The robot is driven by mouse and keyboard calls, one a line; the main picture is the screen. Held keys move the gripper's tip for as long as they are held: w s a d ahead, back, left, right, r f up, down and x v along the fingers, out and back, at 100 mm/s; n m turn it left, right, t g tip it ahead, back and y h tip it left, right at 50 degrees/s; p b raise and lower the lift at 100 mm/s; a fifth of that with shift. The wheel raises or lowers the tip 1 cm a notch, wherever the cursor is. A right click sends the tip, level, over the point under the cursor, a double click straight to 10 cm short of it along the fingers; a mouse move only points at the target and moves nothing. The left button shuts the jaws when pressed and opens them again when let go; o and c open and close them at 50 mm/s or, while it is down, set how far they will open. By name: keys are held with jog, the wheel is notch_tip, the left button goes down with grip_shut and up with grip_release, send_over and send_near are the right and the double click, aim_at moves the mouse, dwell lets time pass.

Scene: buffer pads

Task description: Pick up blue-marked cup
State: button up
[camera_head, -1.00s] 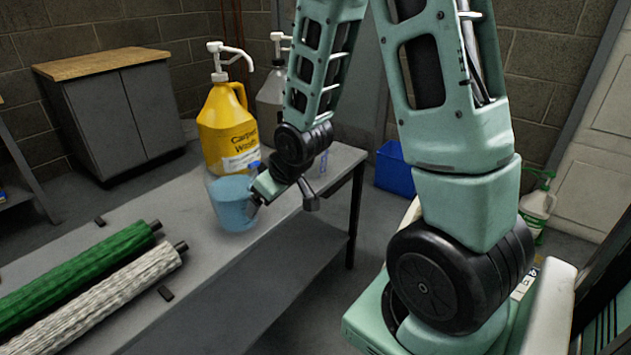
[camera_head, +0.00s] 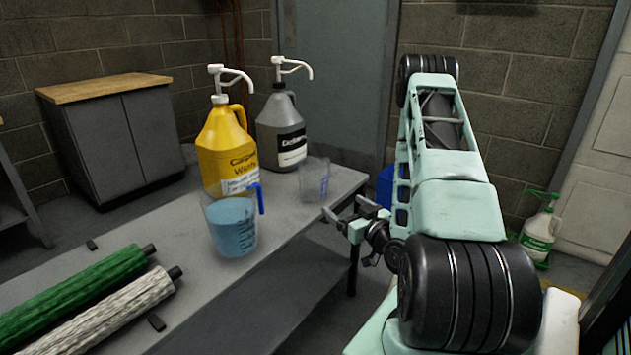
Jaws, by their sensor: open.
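A clear empty-looking cup (camera_head: 312,182) with small blue marks on its right side stands upright near the table's far right end. A larger clear cup (camera_head: 230,232) with a blue handle, dark graduation marks and blue liquid stands upright closer to the front. My gripper (camera_head: 336,222) is open and empty, just off the table's right edge. It is to the right of and nearer than the clear cup, apart from both cups. Its jaws point left toward the table.
A yellow pump jug (camera_head: 222,150) and a grey pump jug (camera_head: 279,130) stand behind the cups on the grey table (camera_head: 165,225). Green (camera_head: 75,295) and white (camera_head: 105,318) rolls lie at the front left. A blue bin (camera_head: 384,186) is partly hidden behind my arm.

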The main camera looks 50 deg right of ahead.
aim_at(322, 187)
jog(key=b+x, duration=0.6)
jog(key=x, duration=0.5)
jog(key=shift+s+d+r, duration=0.1)
jog(key=shift+d, duration=0.1)
jog(key=b+x, duration=0.1)
jog(key=x, duration=0.4)
jog(key=shift+a+b, duration=0.15)
jog(key=shift+b, duration=0.25)
jog(key=shift+w+d, duration=0.2)
jog(key=shift+w, duration=0.45)
jog(key=c, duration=0.8)
